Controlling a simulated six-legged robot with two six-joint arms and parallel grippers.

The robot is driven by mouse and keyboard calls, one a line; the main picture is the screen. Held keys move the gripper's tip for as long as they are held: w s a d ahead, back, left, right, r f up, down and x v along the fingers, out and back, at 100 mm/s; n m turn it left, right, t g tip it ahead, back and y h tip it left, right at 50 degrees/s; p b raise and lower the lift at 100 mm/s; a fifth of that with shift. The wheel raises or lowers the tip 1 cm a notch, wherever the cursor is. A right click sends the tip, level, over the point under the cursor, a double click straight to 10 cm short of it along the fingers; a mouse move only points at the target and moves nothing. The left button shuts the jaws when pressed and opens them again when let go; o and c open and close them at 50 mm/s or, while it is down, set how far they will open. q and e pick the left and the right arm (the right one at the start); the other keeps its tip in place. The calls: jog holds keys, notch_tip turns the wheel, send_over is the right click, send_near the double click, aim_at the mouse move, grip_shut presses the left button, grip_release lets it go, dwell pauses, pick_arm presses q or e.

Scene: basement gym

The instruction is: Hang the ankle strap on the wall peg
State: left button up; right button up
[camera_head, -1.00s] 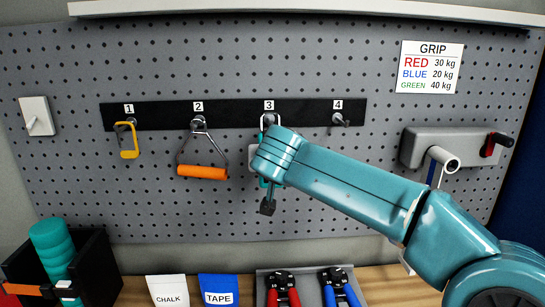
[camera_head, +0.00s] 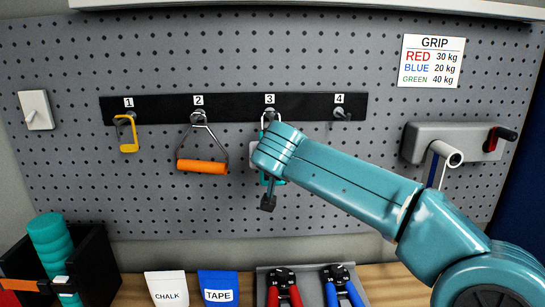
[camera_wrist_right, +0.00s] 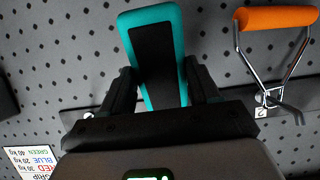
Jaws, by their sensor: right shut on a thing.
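The ankle strap (camera_wrist_right: 155,55) is teal with a black pad and fills the middle of the right wrist view. My right gripper (camera_wrist_right: 158,80) is shut on it, one finger on each side. In the head view the teal edge of the strap (camera_head: 263,180) shows just past my wrist, which hides most of it. A metal ring (camera_head: 266,119) shows above my wrist at peg 3 (camera_head: 270,113). I cannot tell whether the ring is around the peg or only in front of it. My left gripper is not in view.
A yellow carabiner (camera_head: 128,146) hangs on peg 1 and an orange-handled grip (camera_head: 203,166) on peg 2, close left of my wrist. Peg 4 (camera_head: 341,113) is bare.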

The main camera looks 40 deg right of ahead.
jog(key=o, duration=1.2)
